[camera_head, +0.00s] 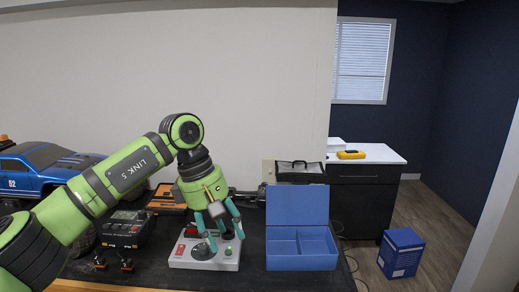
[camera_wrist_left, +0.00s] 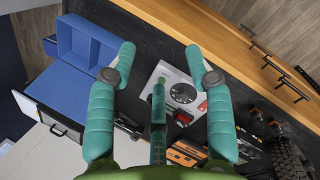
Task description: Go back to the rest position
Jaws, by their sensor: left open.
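My left gripper (camera_head: 222,226) hangs fingers-down over a grey control box (camera_head: 186,263) on the dark tabletop. The box has a red button, a dark round knob and a green button, and the fingers partly hide it. In the left wrist view, my left gripper (camera_wrist_left: 161,58) has its fingers spread apart with nothing between them. The grey control box (camera_wrist_left: 167,76) lies beyond the fingertips there. I cannot tell whether a fingertip touches the box. My left arm reaches in from the left, bent at the elbow. My right gripper is not in view.
An open blue box (camera_head: 297,207) stands just right of the control box. A blue toy truck (camera_head: 35,172), a black device (camera_head: 122,232) and an orange case (camera_head: 166,199) lie at the left. A black bag (camera_head: 300,178) is behind. A blue carton (camera_head: 401,254) stands on the floor.

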